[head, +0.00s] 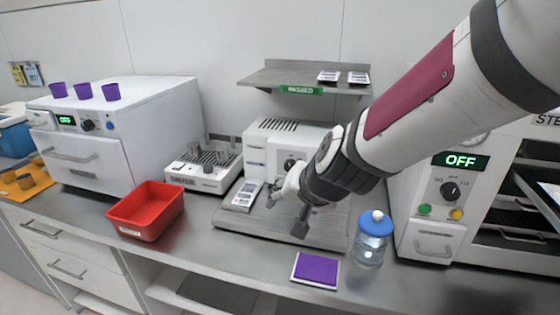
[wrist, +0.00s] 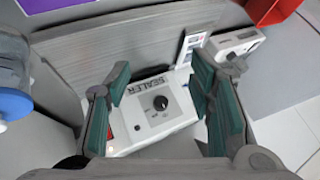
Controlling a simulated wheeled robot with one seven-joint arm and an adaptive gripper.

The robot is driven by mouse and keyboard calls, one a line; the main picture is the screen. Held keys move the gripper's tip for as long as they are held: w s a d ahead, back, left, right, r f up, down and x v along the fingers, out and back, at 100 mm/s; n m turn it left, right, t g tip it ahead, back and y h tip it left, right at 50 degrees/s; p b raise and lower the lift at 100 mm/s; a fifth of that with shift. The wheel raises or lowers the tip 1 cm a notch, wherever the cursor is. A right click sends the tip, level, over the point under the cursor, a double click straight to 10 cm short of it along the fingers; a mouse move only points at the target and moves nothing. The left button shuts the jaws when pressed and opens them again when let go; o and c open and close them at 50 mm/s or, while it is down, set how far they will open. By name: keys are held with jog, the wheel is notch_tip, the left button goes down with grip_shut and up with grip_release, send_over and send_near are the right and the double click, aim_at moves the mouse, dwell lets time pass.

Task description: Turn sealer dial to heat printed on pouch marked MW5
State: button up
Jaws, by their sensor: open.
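The white sealer (head: 256,150) stands on the counter below the shelf, partly hidden by my arm. Its black round dial (wrist: 160,102) shows in the wrist view with a light pointer mark; I cannot read its setting. The dial also shows in the head view (head: 289,165). A pale pouch with a printed label (head: 242,195) lies in front of the sealer at the left; it appears in the wrist view too (wrist: 188,48). Its print is too small to read. My gripper (wrist: 161,75) is open and empty, its green-padded fingers either side of the dial, apart from it.
A rack unit (head: 205,168) and red bin (head: 147,210) stand left. A blue-capped jar (head: 372,240), purple pad (head: 315,270) and a steriliser reading OFF (head: 430,205) are right. A shelf (head: 305,76) marked PASSED, holding two pouches, overhangs the sealer.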

aim_at(289, 168)
jog(key=w+f+t+h, duration=0.1)
jog(key=w+f, duration=0.1)
jog(key=w+a+f+m+t+h+b, duration=0.1)
jog(key=w+f+h, duration=0.1)
jog(key=w+f, duration=0.1)
jog(key=w+a+f+m+t+h, duration=0.1)
jog(key=w+f+h, duration=0.1)
jog(key=w+f, duration=0.1)
jog(key=shift+a+f+t, duration=0.2)
jog(key=shift+f+t, duration=0.05)
jog(key=shift+t, duration=0.15)
jog(key=shift+w+a+t+h+b, duration=0.1)
jog(key=shift+w+t+h+b, duration=0.2)
jog(key=shift+t+h, duration=0.4)
jog(key=shift+a+r+t+h, duration=0.2)
jog(key=shift+t+h, duration=0.3)
jog(key=shift+h, duration=0.1)
jog(key=r+t, duration=0.1)
jog(key=a+r+t+h, duration=0.1)
jog(key=r+t+h, duration=0.1)
jog(key=shift+s+a+m+b, duration=0.15)
jog(key=shift+s+m+b, duration=0.15)
jog(key=shift+s+b, duration=0.1)
jog(key=b+x, duration=0.8)
jog(key=x, duration=0.4)
jog(key=shift+b, duration=0.3)
jog(key=shift+b+x, duration=0.4)
jog(key=shift+x, duration=0.45)
jog(key=shift+r, duration=0.2)
grip_shut()
